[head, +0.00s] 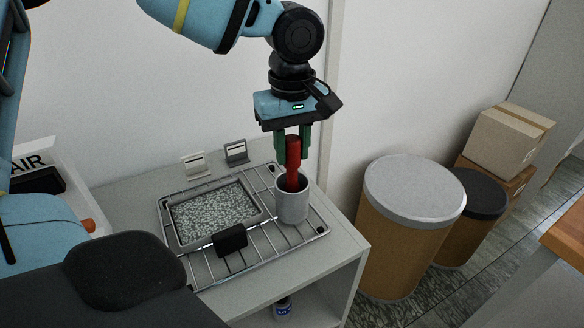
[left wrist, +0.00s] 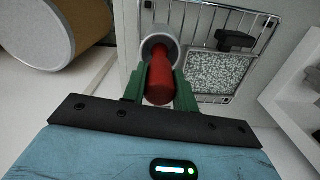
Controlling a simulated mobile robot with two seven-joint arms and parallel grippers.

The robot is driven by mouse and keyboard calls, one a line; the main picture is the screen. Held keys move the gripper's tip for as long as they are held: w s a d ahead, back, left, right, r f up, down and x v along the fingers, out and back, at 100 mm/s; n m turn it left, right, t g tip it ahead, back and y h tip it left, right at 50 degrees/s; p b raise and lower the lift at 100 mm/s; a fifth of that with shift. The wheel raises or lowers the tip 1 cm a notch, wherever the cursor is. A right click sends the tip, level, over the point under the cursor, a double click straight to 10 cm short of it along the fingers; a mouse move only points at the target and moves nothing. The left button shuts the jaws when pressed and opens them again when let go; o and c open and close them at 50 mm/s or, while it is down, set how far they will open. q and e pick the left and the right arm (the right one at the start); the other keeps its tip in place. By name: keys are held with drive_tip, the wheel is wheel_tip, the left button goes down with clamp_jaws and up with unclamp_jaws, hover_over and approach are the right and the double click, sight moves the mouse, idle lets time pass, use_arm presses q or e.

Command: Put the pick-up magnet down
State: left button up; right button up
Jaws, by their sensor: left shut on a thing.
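The pick-up magnet (head: 293,156) is a red rod, upright, with its lower end inside a grey cup (head: 292,207). My left gripper (head: 293,143), with green fingers, is shut on the upper part of the magnet from above. In the left wrist view the red magnet (left wrist: 160,80) sits between the green fingers (left wrist: 160,90), and the rim of the grey cup (left wrist: 160,36) shows around its far end. The magnet's lower tip is hidden in the cup. My right gripper is not in view.
The cup stands on a wire rack (head: 262,256) on a grey cabinet (head: 345,262). Beside it are a tray of grey granules (head: 213,215) and a black block (head: 230,239). Two small card holders (head: 236,153) stand behind. Drums (head: 405,230) stand to the right.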

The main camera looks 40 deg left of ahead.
sight(292, 168)
use_arm(q)
drive_tip(key=shift+f, duration=2.35)
drive_tip(key=shift+f, duration=0.15)
drive_tip(key=o, duration=0.9)
wheel_tip(292, 168, up, 12)
drive_tip(key=shift+r, duration=0.2)
